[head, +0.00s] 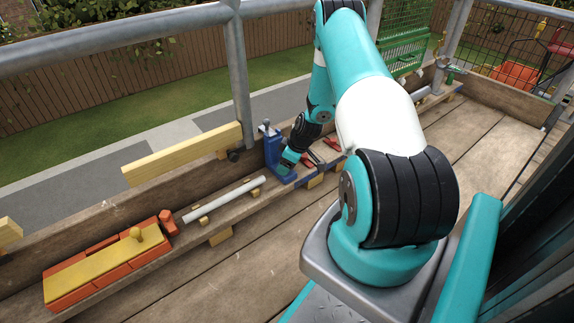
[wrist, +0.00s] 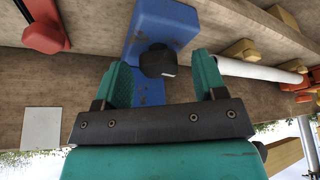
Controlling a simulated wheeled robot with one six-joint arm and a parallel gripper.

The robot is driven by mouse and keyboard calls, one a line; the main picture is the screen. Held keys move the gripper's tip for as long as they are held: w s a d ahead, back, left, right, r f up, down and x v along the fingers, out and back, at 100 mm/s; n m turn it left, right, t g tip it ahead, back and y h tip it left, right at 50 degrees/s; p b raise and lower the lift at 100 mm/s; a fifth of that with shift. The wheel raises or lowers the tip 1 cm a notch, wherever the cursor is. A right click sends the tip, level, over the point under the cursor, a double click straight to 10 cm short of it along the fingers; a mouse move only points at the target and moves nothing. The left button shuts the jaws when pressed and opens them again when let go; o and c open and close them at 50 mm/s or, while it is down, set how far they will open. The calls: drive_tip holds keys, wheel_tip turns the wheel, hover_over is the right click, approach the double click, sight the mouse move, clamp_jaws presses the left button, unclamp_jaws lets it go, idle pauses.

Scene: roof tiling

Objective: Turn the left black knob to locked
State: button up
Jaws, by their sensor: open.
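A black knob (wrist: 158,60) sits on a blue fixture (wrist: 160,22) in the wrist view. The blue fixture also stands on the plank in the head view (head: 272,152). My gripper (wrist: 162,76) is open, with its two teal jaws on either side of the knob. Gaps show between the jaws and the knob, so it is not gripped. In the head view my gripper (head: 288,164) is at the foot of the blue fixture, and the knob there is hidden or too small to make out. No lock marking is readable.
A pale pipe (head: 222,198) lies on yellow blocks left of the fixture. An orange box with a yellow lid (head: 95,272) is farther left. A yellow timber (head: 182,155) runs along the rail side. Red-handled tools (head: 331,143) lie right of the fixture. A metal post (head: 238,85) rises close by.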

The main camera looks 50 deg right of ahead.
drive_tip(key=shift+c, duration=0.5)
drive_tip(key=c, duration=0.8)
drive_tip(key=shift+r+m+p, duration=0.15)
drive_tip(key=shift+m+p, duration=0.15)
drive_tip(key=shift+p, duration=0.2)
drive_tip(key=shift+a+r+m+h+p, duration=0.1)
drive_tip(key=shift+m+h+p, duration=0.3)
drive_tip(key=shift+m+p, duration=0.65)
drive_tip(key=m+h+p, duration=0.1)
drive_tip(key=m+p, duration=0.2)
drive_tip(key=m, duration=0.1)
drive_tip(key=shift+a+h+p, duration=0.15)
drive_tip(key=shift+h+p, duration=0.25)
drive_tip(key=m+p, duration=0.1)
drive_tip(key=m, duration=0.1)
drive_tip(key=m+h+p, duration=0.1)
drive_tip(key=m, duration=0.1)
drive_tip(key=shift+m+g+h, duration=0.3)
drive_tip(key=shift+m+g, duration=0.05)
drive_tip(key=shift+g, duration=0.05)
drive_tip(key=shift+f+m+g+h+p, duration=0.1)
drive_tip(key=shift+m+g+h+p, duration=0.25)
drive_tip(key=shift+m, duration=0.65)
drive_tip(key=shift+f+m+g+h+p, duration=0.15)
drive_tip(key=shift+m+p, duration=0.3)
drive_tip(key=shift+m, duration=0.55)
